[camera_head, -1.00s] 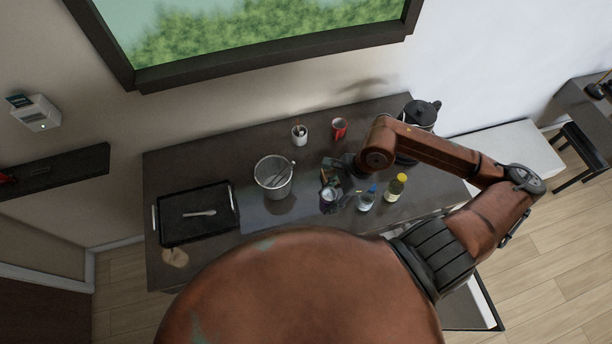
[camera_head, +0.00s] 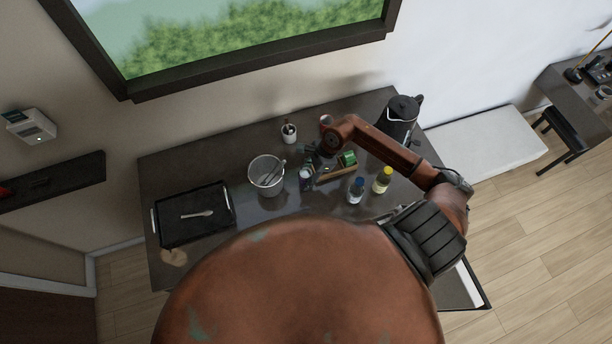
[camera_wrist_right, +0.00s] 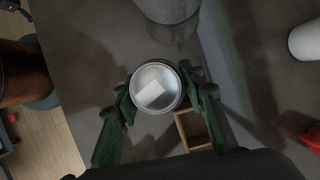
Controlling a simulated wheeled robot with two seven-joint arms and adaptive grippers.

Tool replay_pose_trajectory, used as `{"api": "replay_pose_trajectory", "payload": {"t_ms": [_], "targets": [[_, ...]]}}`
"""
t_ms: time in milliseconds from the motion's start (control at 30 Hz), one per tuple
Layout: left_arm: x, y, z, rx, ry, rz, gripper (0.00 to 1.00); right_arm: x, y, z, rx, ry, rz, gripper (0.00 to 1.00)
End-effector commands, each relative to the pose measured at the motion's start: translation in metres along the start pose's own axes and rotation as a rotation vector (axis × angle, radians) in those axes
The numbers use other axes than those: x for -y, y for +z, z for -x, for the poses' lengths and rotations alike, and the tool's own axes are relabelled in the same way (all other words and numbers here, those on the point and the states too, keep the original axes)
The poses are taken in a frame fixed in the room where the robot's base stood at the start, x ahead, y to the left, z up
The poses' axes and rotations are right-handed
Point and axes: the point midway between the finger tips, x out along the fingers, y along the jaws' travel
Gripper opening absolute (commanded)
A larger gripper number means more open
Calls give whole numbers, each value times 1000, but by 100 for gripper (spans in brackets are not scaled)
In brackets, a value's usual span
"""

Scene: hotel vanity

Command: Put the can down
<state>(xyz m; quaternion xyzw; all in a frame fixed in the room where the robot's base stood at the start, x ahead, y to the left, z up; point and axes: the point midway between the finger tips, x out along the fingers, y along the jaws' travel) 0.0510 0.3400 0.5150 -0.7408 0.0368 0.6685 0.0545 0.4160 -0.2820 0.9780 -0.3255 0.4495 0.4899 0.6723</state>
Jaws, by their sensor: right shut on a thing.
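The can (camera_head: 305,181) is purple and dark with a silver top in the head view, just right of the metal bucket. In the right wrist view the can (camera_wrist_right: 157,86) shows its round silver top with a pale patch, between the two green fingers. My right gripper (camera_head: 308,163) is shut on the can; its fingers (camera_wrist_right: 157,98) lie on either side of it in the wrist view. The can looks upright. I cannot tell whether its base touches the counter. My left gripper is not in view.
The bucket (camera_head: 266,184) stands left of the can. A wooden box (camera_head: 338,173) with green items, a blue-capped bottle (camera_head: 355,193) and a yellow bottle (camera_head: 382,182) are to the right. A white mug (camera_head: 289,134) and kettle (camera_head: 400,118) stand behind. A black tray (camera_head: 180,233) is left.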

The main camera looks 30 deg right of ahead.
Motion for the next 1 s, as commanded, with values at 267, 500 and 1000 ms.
{"api": "replay_pose_trajectory", "payload": {"t_ms": [267,500,1000], "targets": [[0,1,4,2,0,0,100,1,-2,-6,1,-3,1,7],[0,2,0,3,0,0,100,1,-4,-8,-1,-2,1,41],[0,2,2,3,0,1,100,0,-3,-7,0,-2,1,55]]}}
